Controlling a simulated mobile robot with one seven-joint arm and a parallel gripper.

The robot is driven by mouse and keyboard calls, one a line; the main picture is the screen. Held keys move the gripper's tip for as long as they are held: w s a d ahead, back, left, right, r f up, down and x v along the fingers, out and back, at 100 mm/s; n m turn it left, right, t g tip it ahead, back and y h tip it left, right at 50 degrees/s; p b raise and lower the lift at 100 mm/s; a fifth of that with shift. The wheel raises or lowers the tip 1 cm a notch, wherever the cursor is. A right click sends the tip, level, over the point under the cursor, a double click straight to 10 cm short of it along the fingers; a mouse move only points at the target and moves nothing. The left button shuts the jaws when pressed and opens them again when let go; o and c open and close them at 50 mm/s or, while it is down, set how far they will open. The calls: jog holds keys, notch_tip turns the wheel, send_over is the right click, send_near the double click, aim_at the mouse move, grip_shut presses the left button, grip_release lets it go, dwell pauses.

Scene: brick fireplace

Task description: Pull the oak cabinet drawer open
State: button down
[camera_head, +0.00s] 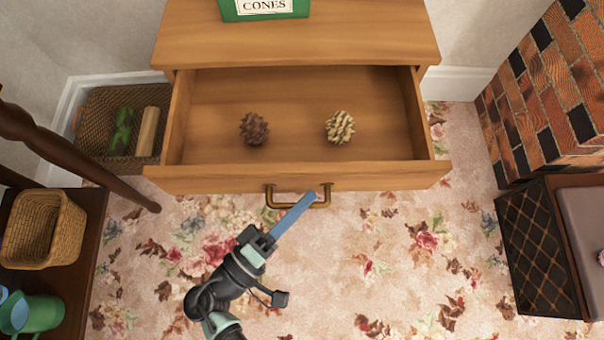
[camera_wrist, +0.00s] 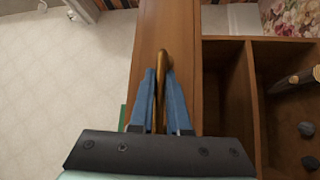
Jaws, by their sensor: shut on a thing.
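The oak cabinet (camera_head: 300,40) stands at the top of the head view. Its drawer (camera_head: 300,178) is pulled well out, with its inside showing. A dark brown pine cone (camera_head: 254,129) and a pale pine cone (camera_head: 340,127) lie in it, apart. A brass handle (camera_head: 284,207) is on the drawer front. My gripper (camera_head: 312,196) reaches up to the right part of this handle. In the wrist view, its blue fingers (camera_wrist: 160,80) are shut on the handle (camera_wrist: 163,58), one on each side.
A green cones box (camera_head: 265,8) sits on the cabinet top. A wicker basket (camera_head: 95,115) is left of the drawer. A dark side table (camera_head: 60,230) bears another basket (camera_head: 42,230) and green mug. Brickwork (camera_head: 545,85) and a lattice-sided box (camera_head: 545,250) stand right. Floral carpet before the drawer is clear.

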jog(key=shift+s, duration=0.2)
jog(key=c, duration=0.9)
grip_release()
jog(key=shift+p+v, duration=0.45)
jog(key=shift+v, duration=6.05)
